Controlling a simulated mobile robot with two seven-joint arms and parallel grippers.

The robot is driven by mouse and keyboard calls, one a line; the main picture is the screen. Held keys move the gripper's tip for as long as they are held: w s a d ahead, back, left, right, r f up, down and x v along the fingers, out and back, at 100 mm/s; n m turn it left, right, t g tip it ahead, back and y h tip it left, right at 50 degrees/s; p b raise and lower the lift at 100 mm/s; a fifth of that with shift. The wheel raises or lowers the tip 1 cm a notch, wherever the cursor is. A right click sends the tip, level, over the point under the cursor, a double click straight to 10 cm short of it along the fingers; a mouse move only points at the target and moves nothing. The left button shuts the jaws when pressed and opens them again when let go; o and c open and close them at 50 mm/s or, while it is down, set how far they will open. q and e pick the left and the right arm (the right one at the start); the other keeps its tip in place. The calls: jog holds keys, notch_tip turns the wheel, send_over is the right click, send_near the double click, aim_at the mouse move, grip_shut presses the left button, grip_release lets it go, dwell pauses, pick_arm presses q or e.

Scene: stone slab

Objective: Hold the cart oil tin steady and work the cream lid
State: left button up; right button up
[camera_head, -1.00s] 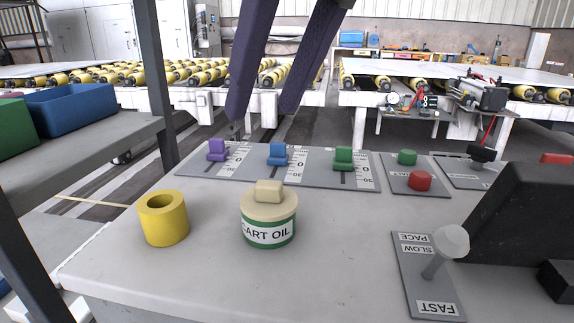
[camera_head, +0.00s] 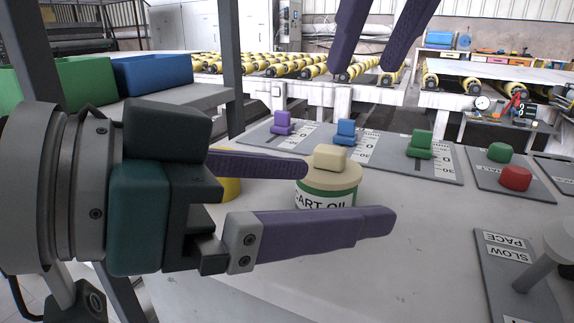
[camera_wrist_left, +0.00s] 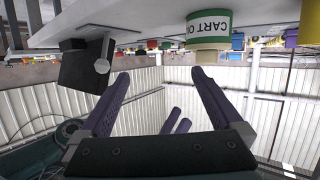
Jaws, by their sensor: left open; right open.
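The cart oil tin (camera_head: 322,198), white and green with a "CART OIL" label, stands upright on the slab. Its cream lid (camera_head: 333,177) with a raised block handle sits on top. My left gripper (camera_head: 348,196) is open; its lower finger hides the tin's foot, and its upper finger ends beside the lid. In the left wrist view, which is upside down, the tin (camera_wrist_left: 209,28) shows beyond the right-hand fingertip, not centred between the fingers (camera_wrist_left: 160,73). My right gripper (camera_head: 368,72) is open and empty, hanging above and beyond the tin.
A yellow ring (camera_head: 229,189) is mostly hidden behind my left gripper. Purple, blue (camera_head: 346,131) and green (camera_head: 420,144) sliders line the back of the slab. Red (camera_head: 515,178) and green buttons and a pace lever (camera_head: 548,255) are at right. The slab's front middle is clear.

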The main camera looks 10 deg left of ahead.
pick_arm(q)
jog(key=g+y, duration=0.1)
jog(key=y, duration=0.1)
send_near(301, 187)
jog(key=shift+w+d+f+m, duration=0.15)
jog(key=shift+w+d+f, duration=0.2)
jog(key=shift+d, duration=0.15)
jog(key=shift+w+d+f+m, duration=0.15)
jog(key=shift+w+d+f, duration=0.2)
jog(key=shift+d, duration=0.1)
jog(key=shift+w, duration=0.2)
jog(key=x, duration=0.9)
jog(key=shift+d+f, duration=0.2)
jog(key=shift+d, duration=0.1)
jog(key=shift+c, duration=0.2)
grip_shut()
dwell(0.5)
